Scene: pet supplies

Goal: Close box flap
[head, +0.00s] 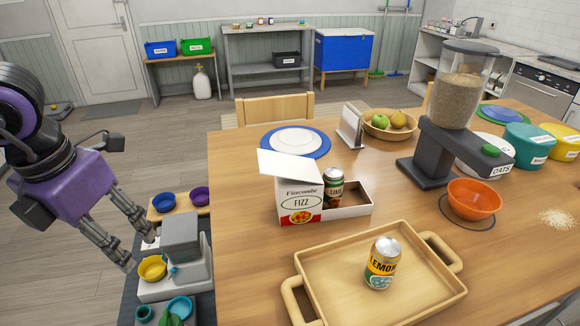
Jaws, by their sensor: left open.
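A white Finecombe Fizz box (301,206) stands on the wooden table. Its white top flap (288,166) is raised and slants out past the box's left edge. A low, open tray-like part (352,208) extends to the right of the box front. A green and dark lime can (333,187) stands upright in it, against the box's right side. My left gripper (137,247) is open and empty, left of the table and well apart from the box, with its fingers pointing down and right. My right gripper is not in view.
A wooden tray (319,291) with a yellow lemon can (382,263) stands in front of the box. A blue-rimmed plate (295,140) lies behind it. An oats dispenser (440,149) and orange bowl (474,199) stand to the right. A low side unit with bowls (152,268) is near my left gripper.

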